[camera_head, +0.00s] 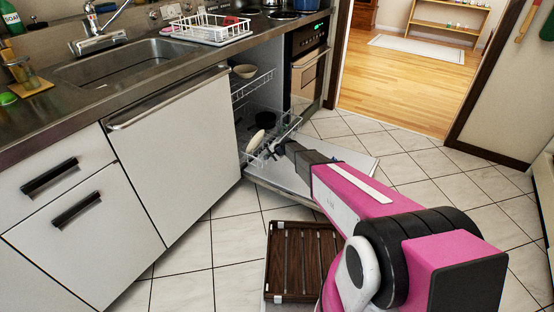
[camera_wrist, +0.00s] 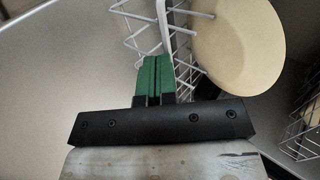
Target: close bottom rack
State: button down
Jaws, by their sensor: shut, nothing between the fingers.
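The dishwasher stands open with its door (camera_head: 350,160) folded down over the floor. The white wire bottom rack (camera_head: 290,127) is slid partly out over the door; its wires also show in the wrist view (camera_wrist: 140,42). A cream plate (camera_head: 256,141) stands tilted in this rack and looks large in the wrist view (camera_wrist: 238,40). A dark pot or bowl (camera_head: 265,119) sits further back. My gripper (camera_head: 277,149) is at the rack's front. Its green fingers (camera_wrist: 155,62) are shut and empty, close to the rack wires; I cannot tell if they touch.
The upper rack (camera_head: 254,86) holds a bowl (camera_head: 245,71). White cabinets (camera_head: 175,150) line the left, below a counter with a sink (camera_head: 130,62). An oven (camera_head: 308,65) stands behind the dishwasher. A brown slatted mat (camera_head: 300,262) lies on the tiles. Floor to the right is clear.

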jog(key=w+a, duration=0.3)
jog(key=a, duration=0.2)
jog(key=w+a, duration=0.3)
jog(key=a, duration=0.2)
jog(key=w+a, duration=0.2)
jog(key=a, duration=0.3)
jog(key=shift+w+a, duration=0.1)
jog(key=shift+w, duration=0.3)
